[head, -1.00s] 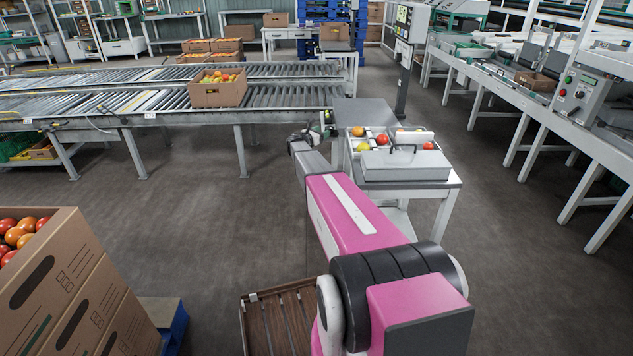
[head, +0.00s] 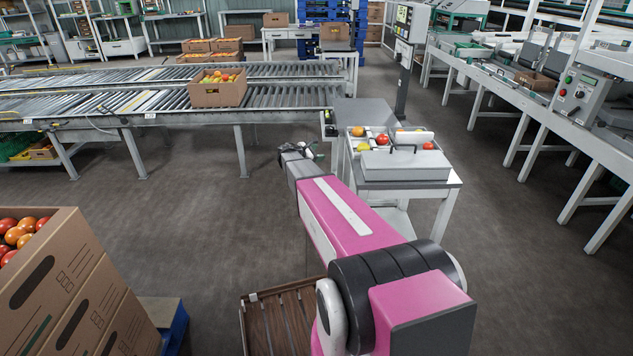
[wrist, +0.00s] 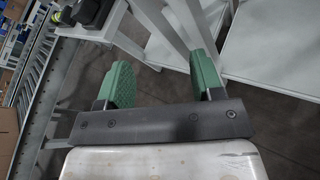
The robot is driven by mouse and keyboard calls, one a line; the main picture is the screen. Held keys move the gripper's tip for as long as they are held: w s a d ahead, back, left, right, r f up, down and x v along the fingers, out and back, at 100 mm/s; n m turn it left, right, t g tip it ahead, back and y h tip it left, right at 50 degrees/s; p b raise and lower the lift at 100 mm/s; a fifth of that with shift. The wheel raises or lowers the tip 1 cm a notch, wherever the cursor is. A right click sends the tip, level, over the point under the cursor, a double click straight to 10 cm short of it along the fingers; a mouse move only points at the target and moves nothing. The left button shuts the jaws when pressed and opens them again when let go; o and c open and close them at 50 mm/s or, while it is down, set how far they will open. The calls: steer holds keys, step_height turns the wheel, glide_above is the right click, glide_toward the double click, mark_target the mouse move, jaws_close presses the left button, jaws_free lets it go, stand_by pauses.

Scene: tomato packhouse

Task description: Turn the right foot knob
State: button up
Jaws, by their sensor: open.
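My gripper (wrist: 160,78) is open, with its two green fingers apart and nothing between them. In the head view my gripper (head: 312,150) is small and partly hidden at the end of my arm, left of the small workbench and in front of the conveyor end. I cannot make out the right foot knob for certain. A dark rounded part (wrist: 92,12) shows at the top of the wrist view, beyond the left finger and apart from it. I cannot tell whether it is a knob.
The small workbench (head: 452,180) holds several tomatoes and a grey lidded unit (head: 405,165). The roller conveyor (head: 110,122) carries a tomato carton (head: 205,94). Cartons (head: 70,280) stand at the front left. The floor (head: 190,210) between is clear.

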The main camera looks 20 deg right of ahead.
steer(key=s+a+f+m+g+y, duration=0.1)
steer(key=s+a+f+m+y, duration=0.1)
steer(key=s+m, duration=0.2)
steer(key=s+a+f+m+g+y, duration=0.2)
steer(key=s+a+m+y, duration=0.1)
steer(key=s, duration=0.8)
steer(key=shift+s+m, duration=0.2)
steer(key=shift+m, duration=0.2)
